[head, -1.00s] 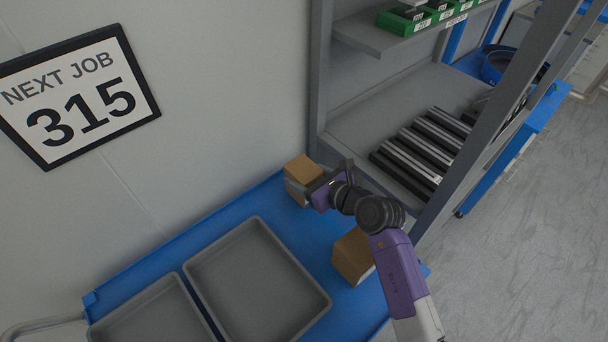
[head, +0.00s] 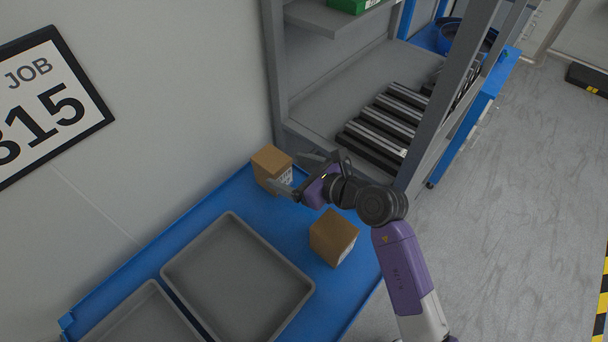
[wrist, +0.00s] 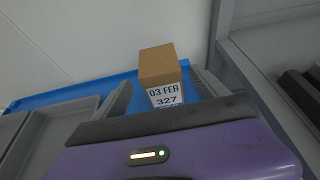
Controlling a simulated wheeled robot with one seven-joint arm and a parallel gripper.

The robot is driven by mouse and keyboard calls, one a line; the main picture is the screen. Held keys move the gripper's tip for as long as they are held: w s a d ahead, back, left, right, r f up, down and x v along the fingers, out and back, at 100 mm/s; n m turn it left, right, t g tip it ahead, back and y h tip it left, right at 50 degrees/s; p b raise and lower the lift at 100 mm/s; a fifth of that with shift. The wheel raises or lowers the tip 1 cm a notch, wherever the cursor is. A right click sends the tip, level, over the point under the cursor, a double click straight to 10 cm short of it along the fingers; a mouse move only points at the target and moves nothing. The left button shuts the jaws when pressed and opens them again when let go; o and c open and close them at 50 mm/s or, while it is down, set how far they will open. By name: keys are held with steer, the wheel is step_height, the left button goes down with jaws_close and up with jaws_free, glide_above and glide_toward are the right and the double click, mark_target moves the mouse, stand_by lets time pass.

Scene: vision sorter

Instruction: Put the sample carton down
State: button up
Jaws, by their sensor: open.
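A brown carton (head: 271,165) with a white label stands upright on the blue table (head: 236,205) by the wall, at its far end. In the wrist view the carton (wrist: 158,68) shows its label, "03 FEB 327". My gripper (head: 291,174) is open and empty, just to the right of this carton. In the wrist view its two fingers (wrist: 162,95) stand apart on either side of the carton, which sits beyond them. A second brown carton (head: 334,236) stands on the table nearer to me, below my arm. Which of the two is the sample carton I cannot tell.
Two grey trays (head: 301,293) lie on the blue table to the left. A grey shelf frame (head: 274,70) with a black roller track (head: 385,125) stands to the right of the far carton. A job sign (head: 45,110) hangs on the wall.

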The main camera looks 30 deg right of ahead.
steer(key=v, duration=0.5)
steer(key=shift+r, duration=0.1)
steer(key=s+a+r+m+t+y, duration=0.2)
steer(key=s+a+r+m+t, duration=0.15)
steer(key=s+a+m, duration=0.35)
steer(key=s+a+r+m+t+y, duration=0.2)
steer(key=s+a+r+m, duration=0.2)
steer(key=s+m, duration=0.4)
steer(key=s+d+f+m+g+h, duration=0.1)
steer(key=s+d+m+g+h, duration=0.1)
steer(key=s+m, duration=0.7)
steer(key=s+d+f+m+g+h, duration=0.1)
steer(key=s+d+f+m+h, duration=0.1)
steer(key=s+d+m+h, duration=0.3)
steer(key=s+m+h, duration=0.1)
steer(key=s+m, duration=0.3)
steer(key=m, duration=0.6)
steer(key=shift+d+m+g, duration=0.3)
steer(key=shift+g, duration=0.05)
